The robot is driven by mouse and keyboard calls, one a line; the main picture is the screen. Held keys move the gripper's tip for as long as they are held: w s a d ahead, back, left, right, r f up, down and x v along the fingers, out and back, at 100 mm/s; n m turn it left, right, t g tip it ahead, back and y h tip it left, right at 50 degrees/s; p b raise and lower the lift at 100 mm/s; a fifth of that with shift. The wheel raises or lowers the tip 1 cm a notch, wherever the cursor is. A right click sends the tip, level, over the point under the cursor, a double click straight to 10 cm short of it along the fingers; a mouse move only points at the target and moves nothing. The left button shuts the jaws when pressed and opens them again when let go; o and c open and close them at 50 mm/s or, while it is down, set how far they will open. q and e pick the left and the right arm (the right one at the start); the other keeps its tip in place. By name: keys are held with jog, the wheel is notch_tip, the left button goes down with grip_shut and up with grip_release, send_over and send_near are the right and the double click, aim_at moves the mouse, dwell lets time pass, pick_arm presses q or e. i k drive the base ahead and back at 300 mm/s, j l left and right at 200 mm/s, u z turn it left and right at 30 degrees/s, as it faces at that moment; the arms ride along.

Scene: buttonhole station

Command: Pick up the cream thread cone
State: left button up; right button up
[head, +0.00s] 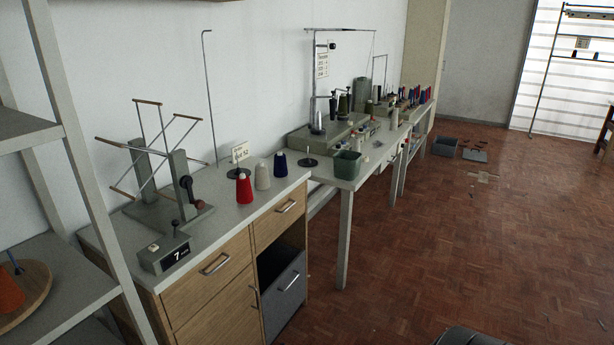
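A cream thread cone (262,177) stands upright on the grey top of the wooden cabinet (226,211). It is between a red cone (244,188) on its left and a dark blue cone (281,164) on its right, with small gaps. Nothing hides the cream cone.
A yarn winder (160,180) and a counter box (164,252) stand on the cabinet's left part. A grey shelf (60,130) is at the left. The parquet floor (450,240) is open.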

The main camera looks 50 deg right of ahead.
aim_at(262, 177)
jog(key=z, duration=1.3)
jog(key=u, duration=2.65)
jog(key=z, duration=2.65)
jog(key=i+l+u, duration=0.1)
jog(key=i+l, duration=0.2)
jog(key=i+l+u, duration=0.1)
jog(key=i+l, duration=0.15)
jog(key=l, duration=0.3)
jog(key=i+l+u, duration=0.1)
jog(key=i+l, duration=0.2)
jog(key=l, duration=0.15)
